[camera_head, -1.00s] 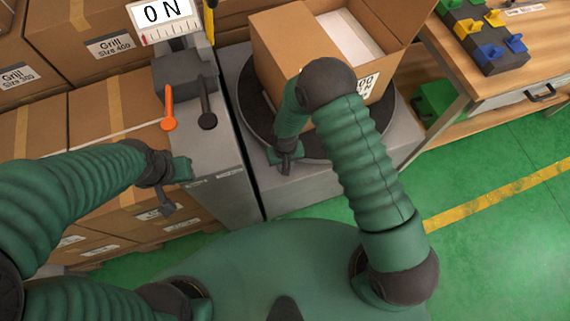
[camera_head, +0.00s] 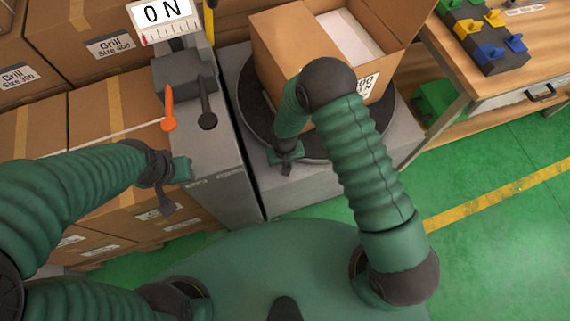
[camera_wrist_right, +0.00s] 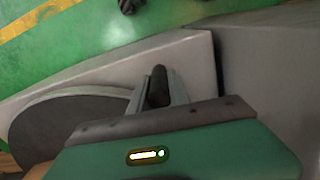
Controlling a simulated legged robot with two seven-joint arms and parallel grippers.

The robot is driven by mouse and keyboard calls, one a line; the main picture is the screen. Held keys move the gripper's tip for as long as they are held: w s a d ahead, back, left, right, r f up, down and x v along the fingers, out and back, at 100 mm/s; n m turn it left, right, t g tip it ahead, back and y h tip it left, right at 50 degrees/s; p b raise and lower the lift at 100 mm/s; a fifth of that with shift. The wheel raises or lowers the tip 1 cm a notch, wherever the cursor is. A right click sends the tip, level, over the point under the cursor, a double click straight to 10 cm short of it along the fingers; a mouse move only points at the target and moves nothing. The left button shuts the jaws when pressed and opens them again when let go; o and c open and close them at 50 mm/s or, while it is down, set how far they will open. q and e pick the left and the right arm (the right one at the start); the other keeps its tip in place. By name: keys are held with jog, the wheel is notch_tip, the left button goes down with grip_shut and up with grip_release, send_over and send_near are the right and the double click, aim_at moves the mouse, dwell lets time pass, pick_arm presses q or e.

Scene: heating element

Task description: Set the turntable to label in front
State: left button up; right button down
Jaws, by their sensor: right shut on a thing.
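The turntable (camera_head: 248,105) is a dark round disc on a grey base (camera_head: 310,185). An open cardboard box (camera_head: 285,60) with a white inside stands on it. The box's white label (camera_head: 368,86) shows on the side at the right, partly hidden by my right arm. My right gripper (camera_head: 287,166) is at the front left edge of the turntable. In the right wrist view it is shut on a dark rounded handle (camera_wrist_right: 158,84) beside the disc (camera_wrist_right: 60,125). My left gripper (camera_head: 167,207) hangs in front of the grey control cabinet, and its fingers are too unclear to judge.
The control cabinet (camera_head: 225,195) has an orange lever (camera_head: 169,110), a black lever (camera_head: 207,112) and an "ON" sign (camera_head: 160,18). Labelled cartons (camera_head: 105,115) are stacked at left. A wooden workbench (camera_head: 490,85) is at right. Green floor (camera_head: 490,245) is clear at front right.

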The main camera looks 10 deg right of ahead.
jog(key=shift+m, duration=0.7)
jog(key=w+a+b, duration=0.1)
jog(key=a, duration=0.1)
jog(key=w+a, duration=0.2)
jog(key=shift+b, duration=0.4)
jog(key=shift+a, duration=0.2)
jog(key=shift+r, duration=0.1)
jog(key=c, duration=1.4)
grip_release()
jog(key=shift+w, duration=0.1)
jog(key=shift+o, duration=0.8)
jog(key=shift+a, duration=0.15)
jog(key=shift+r, duration=0.2)
notch_tip(320, 180, up, 16)
jog(key=p, duration=0.2)
